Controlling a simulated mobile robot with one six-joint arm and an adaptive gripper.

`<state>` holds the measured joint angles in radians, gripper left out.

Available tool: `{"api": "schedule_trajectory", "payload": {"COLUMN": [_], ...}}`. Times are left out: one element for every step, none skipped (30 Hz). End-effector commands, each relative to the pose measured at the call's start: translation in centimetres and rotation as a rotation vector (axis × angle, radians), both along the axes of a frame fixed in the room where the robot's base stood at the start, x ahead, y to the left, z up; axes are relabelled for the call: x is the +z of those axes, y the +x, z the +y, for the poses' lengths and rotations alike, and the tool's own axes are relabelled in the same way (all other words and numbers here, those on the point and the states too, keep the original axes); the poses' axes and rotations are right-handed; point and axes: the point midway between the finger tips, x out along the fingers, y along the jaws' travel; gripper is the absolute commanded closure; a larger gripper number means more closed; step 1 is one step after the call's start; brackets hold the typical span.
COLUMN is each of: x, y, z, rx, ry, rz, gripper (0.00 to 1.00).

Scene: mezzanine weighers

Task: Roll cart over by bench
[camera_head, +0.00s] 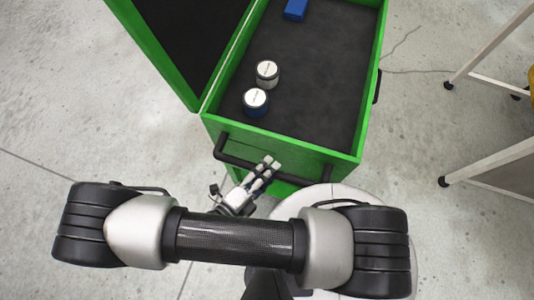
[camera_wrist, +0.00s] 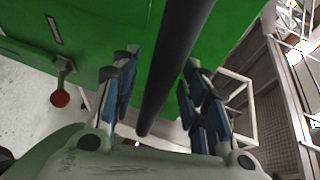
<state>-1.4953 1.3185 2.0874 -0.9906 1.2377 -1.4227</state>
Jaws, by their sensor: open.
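The green cart (camera_head: 362,130) stands in front of me with its dark-lined inside facing up and its lid (camera_head: 180,40) swung open to the left. A black bar handle (camera_head: 236,160) runs across its near side. My gripper (camera_head: 268,168) is at the middle of this handle. In the wrist view, the handle (camera_wrist: 176,60) passes between the two open fingers of my gripper (camera_wrist: 158,75), with gaps visible on both sides. The green cart panel (camera_wrist: 110,25) lies just beyond the fingers. I cannot tell which thing is the bench.
Two round white-topped containers (camera_head: 266,73) (camera_head: 256,101) and a blue block (camera_head: 295,9) lie in the cart. A white-framed stand (camera_head: 490,50) with black feet is at the right, across a strip of clear floor. A red round knob (camera_wrist: 60,98) shows beside the cart panel.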

Motion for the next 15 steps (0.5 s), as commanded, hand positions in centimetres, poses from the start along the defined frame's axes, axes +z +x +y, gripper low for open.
{"api": "schedule_trajectory", "payload": {"x": [0.0, 0.0, 0.0, 0.0, 0.0, 0.0, 0.0, 0.1, 0.1, 0.2, 0.2, 0.4, 0.5, 0.6, 0.7], "y": [0.0, 0.0, 0.0, 0.0, 0.0, -0.1, -0.1, -0.2, -0.5, -0.7, -1.1, -1.5, -2.0, -2.5, -3.1], "z": [0.0, 0.0, 0.0, 0.0, 0.0, 0.1, 0.1, 0.3, 0.5, 0.8, 1.1, 1.5, 1.9, 2.3, 2.9], "rx": [0.000, 0.000, 0.000, 0.000, 0.000, 0.000, 0.001, 0.001, 0.003, 0.003, 0.003, 0.004, 0.005, 0.005, 0.006], "ry": [0.000, 0.000, 0.000, 0.000, 0.000, 0.000, 0.001, 0.001, 0.003, 0.004, 0.004, 0.004, 0.005, 0.005, 0.006], "rz": [0.000, 0.000, 0.000, 0.000, 0.000, 0.000, -0.001, -0.001, -0.001, -0.001, -0.001, -0.001, -0.001, 0.000, -0.001], "gripper": [0.59, 0.59, 0.59, 0.59, 0.59, 0.59, 0.59, 0.59, 0.59, 0.59, 0.59, 0.59, 0.59, 0.59, 0.59]}}
